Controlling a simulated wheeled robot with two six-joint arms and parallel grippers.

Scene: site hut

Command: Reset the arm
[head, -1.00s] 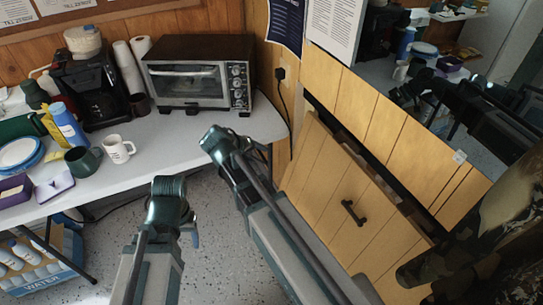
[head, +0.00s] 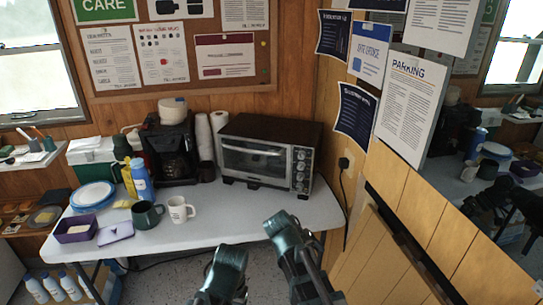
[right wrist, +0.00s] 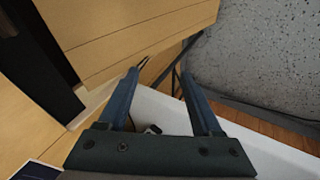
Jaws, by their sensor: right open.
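Two of my arm links, both dark green-grey, rise from the bottom of the head view just in front of the white table (head: 290,218). My left gripper cannot be made out there. My right gripper (right wrist: 160,75) shows clearly in the right wrist view, with two blue fingers wide apart and nothing between them. Its fingers point toward the wooden cabinet front (right wrist: 130,30) and a small dark handle (right wrist: 143,62). I cannot tell whether they touch it.
On the table stand a toaster oven (head: 265,155), a coffee maker (head: 170,150), a white mug (head: 179,209), a dark green mug (head: 147,214), a blue bottle (head: 141,180) and a purple box (head: 75,231).

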